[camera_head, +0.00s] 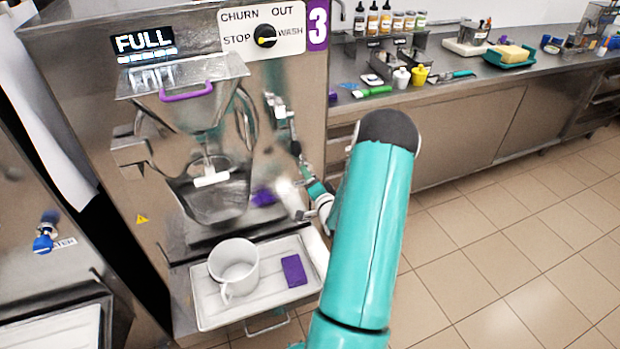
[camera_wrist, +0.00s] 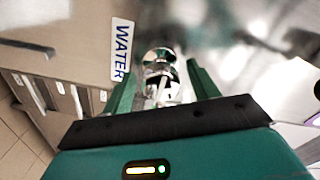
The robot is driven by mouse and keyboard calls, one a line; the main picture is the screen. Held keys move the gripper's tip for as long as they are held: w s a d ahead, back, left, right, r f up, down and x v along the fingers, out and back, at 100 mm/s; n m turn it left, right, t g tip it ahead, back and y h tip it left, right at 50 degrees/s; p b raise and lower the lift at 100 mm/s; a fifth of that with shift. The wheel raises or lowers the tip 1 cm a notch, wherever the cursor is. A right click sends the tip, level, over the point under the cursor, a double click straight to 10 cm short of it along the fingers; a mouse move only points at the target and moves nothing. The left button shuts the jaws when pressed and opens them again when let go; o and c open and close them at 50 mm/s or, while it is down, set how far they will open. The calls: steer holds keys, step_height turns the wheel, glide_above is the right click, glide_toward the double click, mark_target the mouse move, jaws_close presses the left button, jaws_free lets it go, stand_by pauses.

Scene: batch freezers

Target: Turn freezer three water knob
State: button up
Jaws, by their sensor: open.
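Freezer three (camera_head: 95,95) is a steel machine with a purple 3 sign (camera_head: 317,25). In the wrist view, a shiny metal fitting with a pale, narrow part (camera_wrist: 160,68) sits beside the WATER label (camera_wrist: 122,50); it looks like the water knob. My gripper (camera_wrist: 162,78) is open, with one teal finger on each side of this fitting. Contact cannot be told.
A white tray (camera_head: 212,312) under the spout holds a white mug (camera_head: 234,265) and a purple block (camera_head: 294,270). A neighbouring machine at left has a blue knob (camera_head: 44,238). A steel counter (camera_head: 450,92) with bottles stands behind. Tiled floor at right is clear.

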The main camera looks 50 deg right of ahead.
steer(key=v, duration=1.3)
steer(key=w+a+r+n+g+y, duration=0.3)
steer(key=w+a+r+n, duration=0.2)
steer(key=w+r+n, duration=0.45)
steer(key=w+a+r+g+y, duration=0.15)
steer(key=w+a+r, duration=0.35)
steer(key=a, duration=0.5)
steer(key=s+a+r+n+g+y, duration=0.1)
steer(key=s+a+r+n, duration=0.2)
steer(key=a, duration=0.6)
steer(key=s+a+r+n+g+y, duration=0.2)
steer(key=s+a+r+n, duration=0.1)
steer(key=s+a, duration=0.5)
steer(key=s+a+r+n+g+y, duration=0.1)
steer(key=s+a+r+n+g, duration=0.1)
steer(key=s+a+r, duration=0.3)
steer(key=s+a+n, duration=0.1)
steer(key=a, duration=0.3)
steer(key=shift+a+r+y, duration=0.2)
steer(key=shift+a+y, duration=0.1)
steer(key=shift+y, duration=0.05)
